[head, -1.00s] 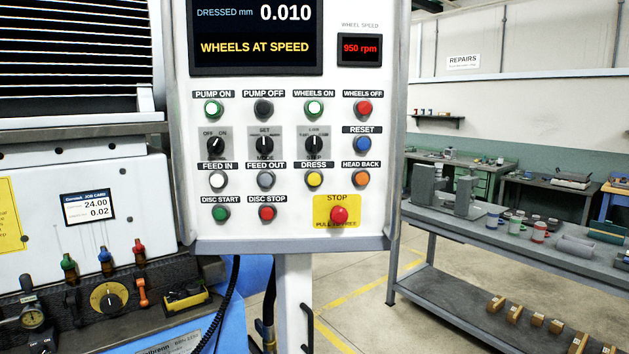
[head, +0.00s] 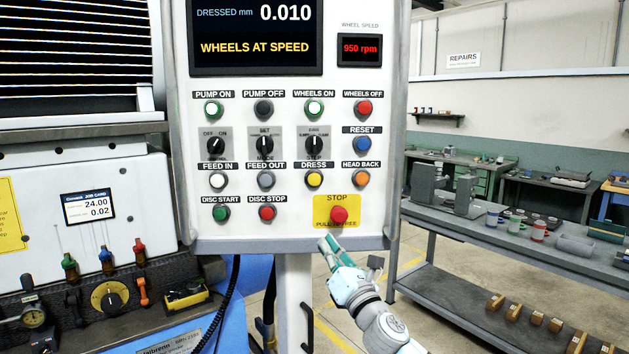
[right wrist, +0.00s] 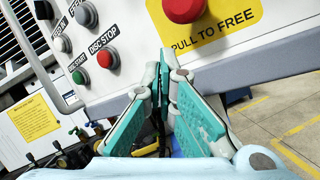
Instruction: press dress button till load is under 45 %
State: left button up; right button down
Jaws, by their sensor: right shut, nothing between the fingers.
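The yellow DRESS button (head: 315,180) sits on the white control panel (head: 290,215), under its DRESS label, between the grey FEED OUT button (head: 265,180) and the orange HEAD BACK button (head: 362,179). The screen (head: 256,35) reads DRESSED mm 0.010 and WHEELS AT SPEED; no load figure shows in the visible part. My right gripper (head: 328,243) is shut and empty at the panel's lower edge, below the STOP button and well below DRESS. In the right wrist view its teal fingers (right wrist: 170,75) point up toward the panel. My left gripper is not in view.
The red STOP button (head: 339,215) on its yellow plate is just above my right gripper; it looms large in the right wrist view (right wrist: 184,8). A red display (head: 360,49) reads 950 rpm. A grey workbench (head: 480,230) with cups stands at right.

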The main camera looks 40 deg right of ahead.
aim_at(319, 181)
jog(key=s+a+r+n+t+y, duration=0.1)
jog(key=s+a+r+n+t, duration=0.1)
jog(key=r, duration=0.5)
jog(key=s+a+r+n+t+y, duration=0.1)
jog(key=s+a+r+n+y, duration=0.1)
jog(key=r+n, duration=0.3)
notch_tip(319, 181, up, 2)
jog(key=shift+s+a+t, duration=0.4)
jog(key=shift+s+a, duration=0.05)
jog(key=shift+a, duration=0.15)
jog(key=shift+w, duration=0.1)
jog(key=shift+w+d+p, duration=0.1)
jog(key=shift+w+d, duration=0.75)
jog(key=shift+w, duration=0.35)
jog(key=shift+w+d+p, duration=0.1)
jog(key=shift+w+d, duration=0.7)
jog(key=shift+w, duration=0.4)
jog(key=shift+w+d+p, duration=0.1)
jog(key=shift+w+d, duration=0.75)
jog(key=shift+w, duration=0.35)
jog(key=shift+w+d, duration=0.2)
jog(key=shift+w, duration=0.15)
jog(key=shift+w+d, duration=0.35)
jog(key=shift+w, duration=0.05)
jog(key=shift+s, duration=0.1)
jog(key=shift+s+a+f, duration=0.1)
jog(key=shift+s+a, duration=0.4)
jog(key=shift+s, duration=0.05)
